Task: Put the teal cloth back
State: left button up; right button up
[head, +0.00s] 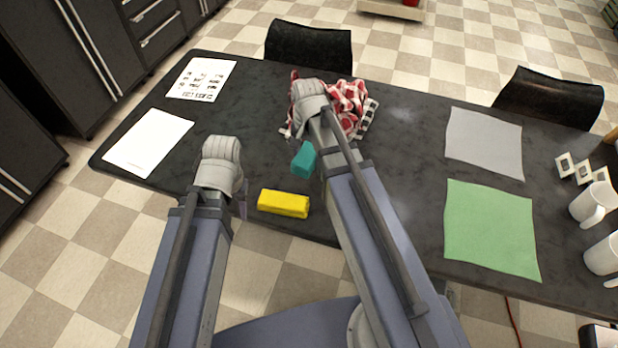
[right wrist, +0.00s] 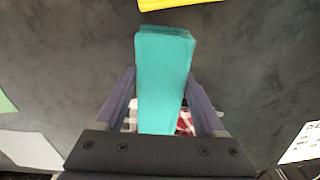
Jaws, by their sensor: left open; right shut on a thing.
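The teal cloth (head: 303,160), a small folded block, shows above the dark table, left of my right forearm in the head view. In the right wrist view the teal cloth (right wrist: 163,75) stands between the two fingers of my right gripper (right wrist: 161,100), which is shut on it. My left gripper (head: 241,203) is open and empty, left of the yellow block; its fingers are mostly hidden behind its wrist.
A yellow block (head: 283,203) lies near the front edge of the table (head: 410,160). A crumpled red-and-white cloth (head: 350,100) lies behind my right wrist. A blank sheet (head: 148,141) and a printed sheet (head: 201,79) lie left; grey (head: 484,141) and green (head: 490,230) sheets and white mugs (head: 594,203) right.

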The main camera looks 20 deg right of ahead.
aim_at(303, 182)
jog(key=shift+w+a+f+n, duration=0.1)
jog(key=shift+w+a+n, duration=0.1)
jog(key=shift+a+n, duration=0.6)
notch_tip(303, 182, down, 10)
jog(key=b, duration=1)
jog(key=shift+f, duration=0.1)
jog(key=shift+f+b, duration=0.15)
jog(key=shift+b, duration=0.15)
jog(key=o, duration=1.2)
jog(key=shift+c, duration=0.2)
jog(key=shift+r, duration=0.2)
notch_tip(303, 182, up, 12)
jog(key=p, duration=1.2)
jog(key=shift+r+p, duration=0.1)
jog(key=shift+p, duration=0.2)
jog(key=s+a+n+h, duration=0.1)
jog(key=s+a+n, duration=0.8)
jog(key=s, duration=0.3)
jog(key=shift+s+a+n, duration=0.15)
jog(key=shift+s+n, duration=0.25)
jog(key=shift+n, duration=0.4)
